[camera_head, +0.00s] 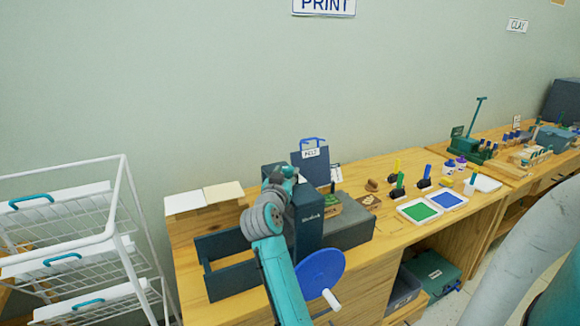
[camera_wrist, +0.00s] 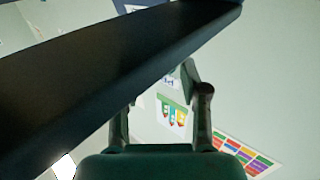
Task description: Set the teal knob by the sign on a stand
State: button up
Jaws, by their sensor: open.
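I cannot make out a teal knob for certain in either view. A small white sign reading MELT (camera_head: 310,153) stands in front of a dark blue panel with a blue handle at the back of the table. Whether it has its own stand is unclear. My arm reaches up in front of the dark blue machine (camera_head: 308,215), and its end is near the machine's top left. In the wrist view my gripper (camera_wrist: 160,85) is open, with nothing seen between its fingers. A dark bar (camera_wrist: 90,75) crosses close before the camera and hides part of the scene.
A blue disc with a white handle (camera_head: 320,268) is on the machine's front. A white wire rack (camera_head: 125,215) stands left. Green and blue ink trays (camera_head: 418,211) lie right of the machine. Wall posters (camera_wrist: 172,115) show behind my fingers.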

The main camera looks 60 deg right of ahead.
jog(key=shift+x, duration=2.65)
jog(key=shift+c, duration=0.2)
grip_shut()
